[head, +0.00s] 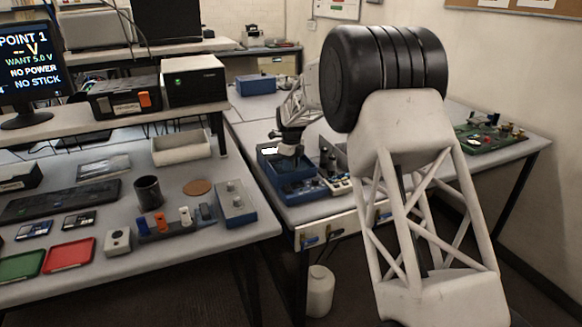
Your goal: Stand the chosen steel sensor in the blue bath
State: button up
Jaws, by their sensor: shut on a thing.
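My gripper (290,150) is at the far bench, pointing down over a blue open-topped container (298,193), which looks like the blue bath. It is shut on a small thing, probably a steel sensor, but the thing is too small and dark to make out. I cannot tell whether it touches the container. Several small upright dark and metallic pieces (327,160) stand just right of the gripper; I cannot tell whether they are sensors.
My own arm hides much of the right side. A gap separates the tables. A monitor (27,65) reads "NO POWER".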

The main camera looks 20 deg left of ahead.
jog(key=shift+f, duration=0.45)
jog(key=shift+f, duration=0.15)
jog(key=o, duration=1)
jog(key=shift+r, duration=6.15)
